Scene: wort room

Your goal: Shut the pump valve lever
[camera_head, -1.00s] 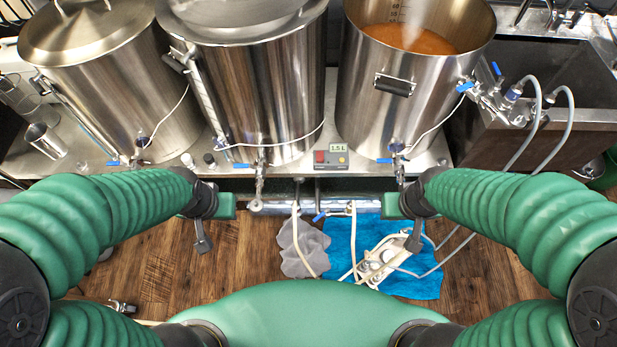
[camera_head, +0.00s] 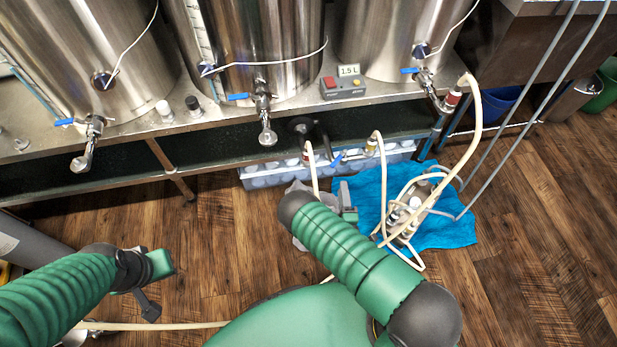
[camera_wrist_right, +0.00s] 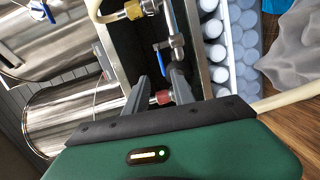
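A valve with a blue lever (camera_head: 337,160) sits low under the kettle bench, between two cream hose ends. In the right wrist view a blue lever (camera_wrist_right: 161,46) sticks out from a metal valve (camera_wrist_right: 177,44), just beyond my fingertips. My right gripper (camera_head: 344,187) is below the lever in the head view, partly hidden by its own arm. In the wrist view its two dark fingers (camera_wrist_right: 160,80) are apart with nothing gripped; a red fitting (camera_wrist_right: 161,98) shows between them. My left gripper (camera_head: 150,302) hangs over the floor at left, its finger gap not visible.
A pump with cream hoses (camera_head: 408,215) lies on a blue towel (camera_head: 455,225). A crate of bottles (camera_head: 262,178) stands under the bench beside the valve. Kettle taps with blue handles (camera_head: 265,115) overhang the front edge. The wooden floor (camera_head: 530,240) is clear at right.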

